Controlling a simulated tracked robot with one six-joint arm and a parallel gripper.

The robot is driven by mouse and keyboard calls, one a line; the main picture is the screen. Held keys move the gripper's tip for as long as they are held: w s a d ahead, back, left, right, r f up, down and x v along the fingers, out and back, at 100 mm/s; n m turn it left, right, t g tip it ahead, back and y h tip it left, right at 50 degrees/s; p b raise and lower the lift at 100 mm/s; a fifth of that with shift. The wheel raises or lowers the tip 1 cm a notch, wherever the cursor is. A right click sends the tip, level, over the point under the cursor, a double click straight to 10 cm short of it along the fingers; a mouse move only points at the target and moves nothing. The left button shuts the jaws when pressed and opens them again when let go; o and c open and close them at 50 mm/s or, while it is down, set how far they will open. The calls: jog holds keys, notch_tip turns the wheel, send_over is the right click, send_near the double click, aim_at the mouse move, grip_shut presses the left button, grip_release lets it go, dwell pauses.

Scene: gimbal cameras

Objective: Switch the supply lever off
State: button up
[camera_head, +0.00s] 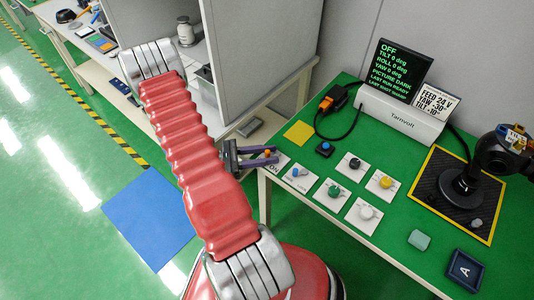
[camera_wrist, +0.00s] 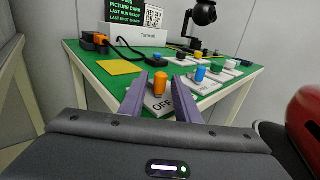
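The supply lever, an orange knob (camera_wrist: 160,83), stands on a white plate (camera_wrist: 158,104) at the table's near left corner. The plate reads OFF on the side facing the wrist camera. In the head view the orange knob (camera_head: 267,153) is partly hidden by the fingers, and the plate's visible lettering looks like ON. My gripper (camera_wrist: 160,90) is open, with one purple finger on each side of the knob and visible gaps in the wrist view. In the head view my gripper (camera_head: 273,155) reaches the corner from the left. The screen (camera_head: 403,68) shows OFF and PICTURE DARK.
Other plates carry a blue knob (camera_head: 296,173), black knob (camera_head: 355,163), green knob (camera_head: 334,191), yellow knob (camera_head: 385,182) and white knob (camera_head: 367,212). A blue button (camera_head: 325,148) and yellow square (camera_head: 298,132) lie nearby. The black gimbal (camera_head: 488,160) stands right. A grey partition (camera_head: 258,60) rises behind my arm.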

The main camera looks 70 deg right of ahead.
jog(key=shift+o, duration=0.9)
jog(key=shift+w, duration=0.1)
jog(key=shift+w+a, duration=0.2)
jog(key=shift+w, duration=0.35)
jog(key=v, duration=1.2)
jog(key=shift+w+a, duration=0.2)
jog(key=shift+f, duration=0.1)
